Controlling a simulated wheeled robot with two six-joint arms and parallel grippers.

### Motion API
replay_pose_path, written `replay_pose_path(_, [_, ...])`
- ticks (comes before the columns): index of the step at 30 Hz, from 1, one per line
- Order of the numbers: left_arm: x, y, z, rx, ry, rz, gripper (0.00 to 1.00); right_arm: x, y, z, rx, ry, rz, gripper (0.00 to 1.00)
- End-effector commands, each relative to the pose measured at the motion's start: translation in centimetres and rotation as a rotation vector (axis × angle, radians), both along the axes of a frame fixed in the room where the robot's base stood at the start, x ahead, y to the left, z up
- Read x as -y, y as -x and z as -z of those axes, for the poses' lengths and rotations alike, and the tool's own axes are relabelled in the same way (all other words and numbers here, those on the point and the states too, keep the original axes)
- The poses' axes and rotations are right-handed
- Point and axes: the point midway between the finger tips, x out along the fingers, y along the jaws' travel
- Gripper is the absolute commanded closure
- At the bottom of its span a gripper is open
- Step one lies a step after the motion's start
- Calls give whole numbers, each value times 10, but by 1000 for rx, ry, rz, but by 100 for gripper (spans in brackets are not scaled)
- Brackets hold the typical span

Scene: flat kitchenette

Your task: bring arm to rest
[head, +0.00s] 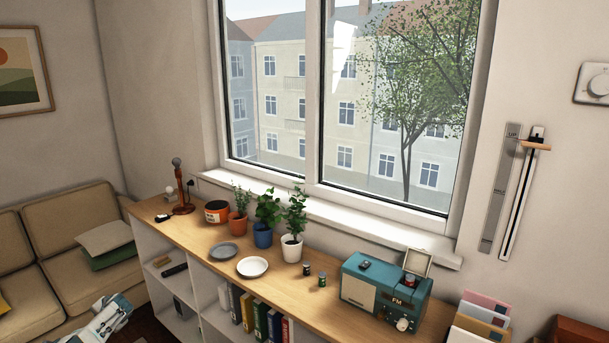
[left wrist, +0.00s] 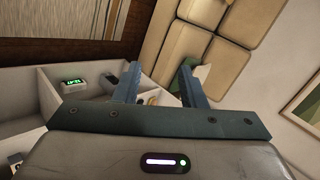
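My left gripper (left wrist: 160,72) shows in the left wrist view with its two blue-grey fingers spread apart and nothing between them. In the head view part of my left arm (head: 108,318) shows at the bottom left, in front of the low shelf unit and near the sofa. Its fingers cannot be made out clearly there. My right arm and right gripper are in neither view.
A low shelf unit (head: 190,232) runs under the window, bearing plates, potted plants, two small jars and a teal radio (head: 385,290). A beige sofa (head: 60,240) stands at the left. A small device with green digits (left wrist: 74,84) sits in a white compartment.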

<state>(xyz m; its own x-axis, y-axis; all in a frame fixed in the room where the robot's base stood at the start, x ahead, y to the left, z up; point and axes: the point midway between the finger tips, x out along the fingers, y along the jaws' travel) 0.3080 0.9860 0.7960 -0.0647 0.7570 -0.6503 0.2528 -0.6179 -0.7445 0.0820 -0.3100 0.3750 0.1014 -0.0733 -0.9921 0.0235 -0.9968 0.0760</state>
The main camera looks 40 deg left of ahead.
Motion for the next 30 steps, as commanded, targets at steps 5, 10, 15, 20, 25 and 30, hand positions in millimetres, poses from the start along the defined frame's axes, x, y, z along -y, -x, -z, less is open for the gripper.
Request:
replay_pose_path(5, [1, 49, 31, -99, -56, 213, 63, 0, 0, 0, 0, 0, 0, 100])
replay_pose_path(10, [8, 83, 51, -158, -66, 376, 63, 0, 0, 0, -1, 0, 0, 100])
replay_pose_path(15, [19, 114, 66, -204, -54, 507, 63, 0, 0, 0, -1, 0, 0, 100])
replay_pose_path(20, [57, 130, 112, -192, 10, 528, 63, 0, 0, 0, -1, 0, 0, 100])
replay_pose_path(25, [113, 149, 172, -168, 102, 505, 63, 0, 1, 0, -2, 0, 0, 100])
replay_pose_path(30, [197, 172, 243, -135, 223, 477, 63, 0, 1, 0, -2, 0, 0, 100])
